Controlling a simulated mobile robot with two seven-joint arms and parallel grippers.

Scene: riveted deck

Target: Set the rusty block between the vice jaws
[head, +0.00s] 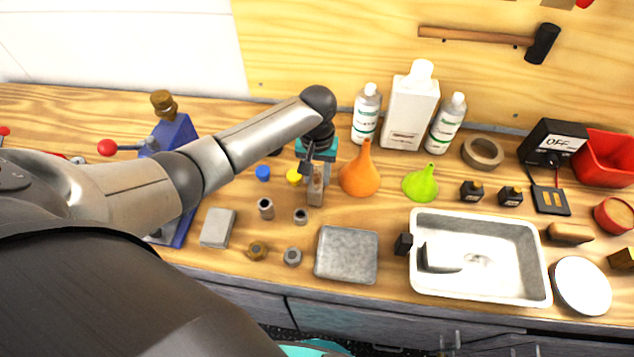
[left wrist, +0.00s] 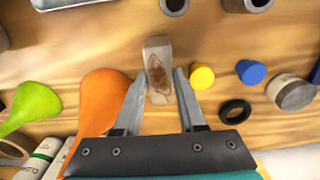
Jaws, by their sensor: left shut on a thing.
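The rusty block (head: 315,190) is a small upright grey-brown piece with rust-coloured patches on its face. My left gripper (head: 314,172) is shut on it. In the left wrist view the block (left wrist: 158,72) is between the two fingertips of that gripper (left wrist: 161,82). I cannot tell whether the block's foot touches the bench. The blue vice (head: 176,133), with a red-knobbed handle (head: 107,147), stands to the left. My left arm crosses in front of it and hides its middle, and I cannot make out its jaws. My right gripper is not in view.
An orange funnel (head: 359,174) and a green funnel (head: 421,184) stand right of the block. Yellow (head: 294,176) and blue (head: 263,173) caps lie left of it. A grey block (head: 217,228), small metal parts, a grey plate (head: 346,256) and a white tray (head: 533,289) occupy the front.

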